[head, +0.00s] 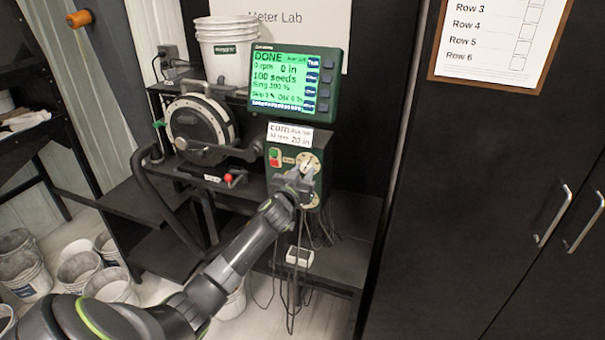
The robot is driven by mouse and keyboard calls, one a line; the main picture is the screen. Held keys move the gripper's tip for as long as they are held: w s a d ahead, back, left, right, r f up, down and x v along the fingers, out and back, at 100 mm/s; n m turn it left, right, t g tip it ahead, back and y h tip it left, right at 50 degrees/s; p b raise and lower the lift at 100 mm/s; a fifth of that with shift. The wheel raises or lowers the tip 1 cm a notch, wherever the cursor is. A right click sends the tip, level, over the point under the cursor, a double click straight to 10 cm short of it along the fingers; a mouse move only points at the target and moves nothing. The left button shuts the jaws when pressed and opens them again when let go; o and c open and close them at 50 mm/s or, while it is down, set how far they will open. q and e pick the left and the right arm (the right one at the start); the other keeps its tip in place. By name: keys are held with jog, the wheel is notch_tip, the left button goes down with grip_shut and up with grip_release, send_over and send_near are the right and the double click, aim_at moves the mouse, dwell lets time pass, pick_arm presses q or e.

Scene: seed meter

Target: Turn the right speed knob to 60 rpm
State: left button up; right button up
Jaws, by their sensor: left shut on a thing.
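The green control box (275,181) stands on the bench beside the seed meter. Its face carries a pale round dial (316,160) with the speed knob (307,167) at its middle. My left gripper (304,174) reaches up from below and is shut on the knob. The gripper and wrist cover the lower part of the dial, so the knob's pointer and exact setting are too small to read. A green screen (283,77) above reads DONE, 0 rpm, 0 in and 100 seeds. My right gripper is out of view.
The seed meter's round drum (196,129) stands left of the box, with a red-knobbed lever (229,178) below it. Green and red buttons (274,158) sit left of the dial. Cables hang below. A black cabinet (490,170) fills the right side. White buckets (78,268) stand on the floor at left.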

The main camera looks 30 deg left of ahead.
pick_arm(q)
jog(key=m, duration=0.4)
jog(key=shift+m+p, duration=0.3)
jog(key=shift+p, duration=0.1)
jog(key=m+p, duration=0.1)
jog(key=m, duration=0.4)
jog(key=shift+r, duration=0.1)
jog(key=m+p, duration=0.2)
jog(key=m, duration=0.3)
jog(key=shift+m, duration=0.4)
jog(key=m+p, duration=0.1)
jog(key=m, duration=0.3)
jog(key=shift+m, duration=0.3)
jog(key=o, duration=1)
jog(key=shift+c, duration=0.2)
